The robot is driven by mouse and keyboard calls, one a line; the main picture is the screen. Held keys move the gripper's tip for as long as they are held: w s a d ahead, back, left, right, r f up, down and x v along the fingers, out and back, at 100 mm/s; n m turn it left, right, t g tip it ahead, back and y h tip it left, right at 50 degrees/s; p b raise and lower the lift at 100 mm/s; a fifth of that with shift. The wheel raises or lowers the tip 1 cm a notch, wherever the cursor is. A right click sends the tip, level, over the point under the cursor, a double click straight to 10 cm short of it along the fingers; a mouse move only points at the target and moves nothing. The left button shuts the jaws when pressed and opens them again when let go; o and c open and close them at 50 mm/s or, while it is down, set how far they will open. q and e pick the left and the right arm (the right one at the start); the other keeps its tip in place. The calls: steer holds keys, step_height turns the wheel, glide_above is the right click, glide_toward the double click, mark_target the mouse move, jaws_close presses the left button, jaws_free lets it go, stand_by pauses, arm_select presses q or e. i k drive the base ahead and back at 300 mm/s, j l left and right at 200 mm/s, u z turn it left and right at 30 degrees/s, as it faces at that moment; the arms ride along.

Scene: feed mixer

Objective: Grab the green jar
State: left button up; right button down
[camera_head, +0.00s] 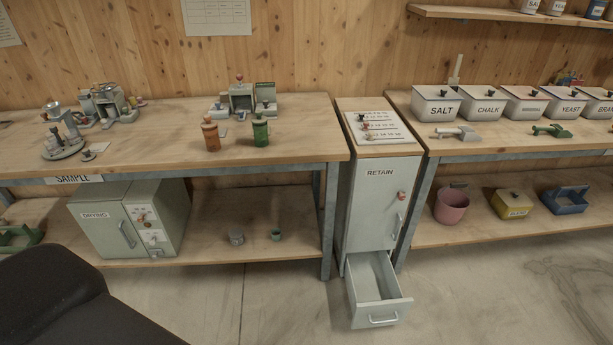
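A green jar (261,131) stands upright on the wooden workbench (312,132), near the bench's right part. An orange-brown jar (211,135) of similar shape stands upright to its left, apart from it. Neither of my grippers shows in the head view. A dark rounded shape fills the lower left corner and no gripper fingers are visible on it. The green jar is unobstructed and nothing touches it.
Grey apparatus (242,98) stands behind the jars. A retain cabinet (378,200) right of the bench has its bottom drawer (378,292) pulled open over the floor. Labelled bins (436,104) line the right bench. The bench front right of the green jar is clear.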

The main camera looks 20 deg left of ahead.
mark_target(259, 132)
steer(key=i+u, duration=0.3)
steer(key=i, duration=0.2)
steer(key=i+l+u, duration=0.1)
steer(key=i+u, duration=0.15)
steer(key=i, duration=0.25)
